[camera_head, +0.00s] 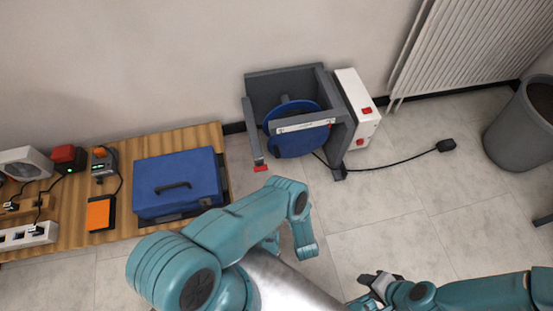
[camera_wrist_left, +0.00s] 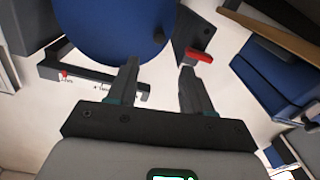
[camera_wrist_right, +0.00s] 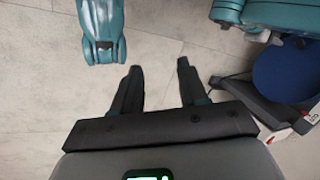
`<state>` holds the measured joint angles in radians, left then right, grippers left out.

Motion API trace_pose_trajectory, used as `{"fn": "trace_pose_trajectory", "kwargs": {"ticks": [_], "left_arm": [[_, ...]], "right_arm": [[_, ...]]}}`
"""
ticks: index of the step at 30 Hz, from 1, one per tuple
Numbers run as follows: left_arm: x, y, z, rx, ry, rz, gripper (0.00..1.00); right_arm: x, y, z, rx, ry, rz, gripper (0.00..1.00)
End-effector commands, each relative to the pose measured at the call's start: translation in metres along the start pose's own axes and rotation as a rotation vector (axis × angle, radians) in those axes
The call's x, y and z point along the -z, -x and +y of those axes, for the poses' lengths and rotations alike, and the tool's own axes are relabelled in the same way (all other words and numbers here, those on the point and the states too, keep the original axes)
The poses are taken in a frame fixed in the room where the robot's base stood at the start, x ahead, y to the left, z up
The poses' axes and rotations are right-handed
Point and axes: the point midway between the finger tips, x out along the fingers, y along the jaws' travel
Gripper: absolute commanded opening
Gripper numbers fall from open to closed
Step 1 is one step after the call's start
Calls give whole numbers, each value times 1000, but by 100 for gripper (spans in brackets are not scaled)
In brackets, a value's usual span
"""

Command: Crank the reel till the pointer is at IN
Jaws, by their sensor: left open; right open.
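The reel is a blue drum (camera_head: 293,146) in a grey frame (camera_head: 285,82) on the floor by the wall. A white scale strip (camera_head: 303,126) crosses its front; its lettering is too small to read. A small red mark, which looks like the pointer, is near one end of the strip in the left wrist view (camera_wrist_left: 64,75). The crank's red grip (camera_head: 260,168) is at the frame's lower left. My left gripper (camera_wrist_left: 160,72) is open and empty, with the red grip (camera_wrist_left: 198,56) close by its right finger. My right gripper (camera_head: 370,285) is open, empty and away from the reel.
A white box (camera_head: 356,110) with red switches stands against the reel's right side; its black cable runs to a plug (camera_head: 445,145). A wooden bench (camera_head: 135,144) with a blue case (camera_head: 178,182) is at left. A grey bin (camera_head: 520,130) stands right.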

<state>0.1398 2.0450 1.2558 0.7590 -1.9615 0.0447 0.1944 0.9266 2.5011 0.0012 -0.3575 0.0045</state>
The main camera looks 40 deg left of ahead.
Motion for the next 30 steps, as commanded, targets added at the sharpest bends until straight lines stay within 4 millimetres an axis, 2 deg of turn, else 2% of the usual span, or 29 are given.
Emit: {"fn": "trace_pose_trajectory", "kwargs": {"ticks": [10,18,24,30], "left_arm": [[-2,-76,-2,3,1,2,50],[-1,-132,-2,1,0,0,50],[0,-152,-2,0,0,-2,50],[1,-154,-2,-2,-1,-3,50]], "right_arm": [[5,-22,11,-2,-13,14,43],[20,-39,17,0,-3,61,43],[25,-44,18,1,1,78,43],[26,-44,18,1,2,80,43]]}}
